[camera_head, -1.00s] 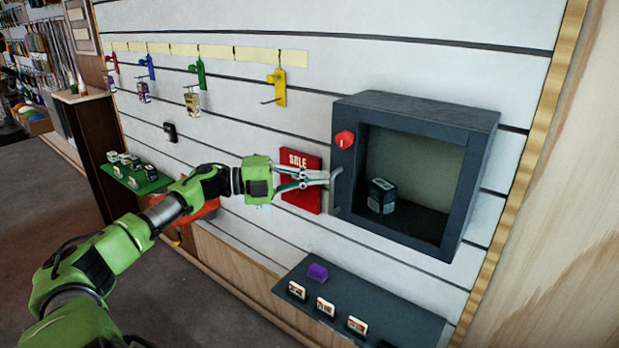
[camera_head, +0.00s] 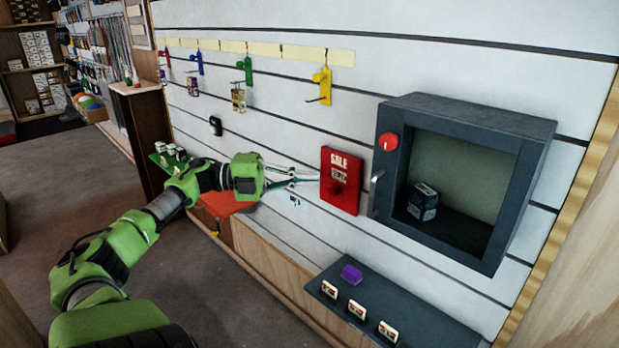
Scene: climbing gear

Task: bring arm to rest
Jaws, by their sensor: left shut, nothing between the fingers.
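My left arm comes in from the left in the head view, green with dark joints, and stretches toward the slatted wall. My left gripper (camera_head: 300,177) is shut and empty, in front of the wall just left of the red SALE sign (camera_head: 340,181). I cannot tell whether its tips touch the sign. The dark wall cabinet (camera_head: 540,160) is to the right of the gripper, apart from it. A dark box (camera_head: 423,202) stands inside the cabinet. My right gripper is not in view.
A red knob (camera_head: 388,142) and a handle (camera_head: 376,193) are on the cabinet's left side. Below is a dark shelf (camera_head: 425,318) with a purple block (camera_head: 351,274) and several small cards. Coloured hooks, including a yellow one (camera_head: 322,86), line the wall. Open floor (camera_head: 60,190) lies at left.

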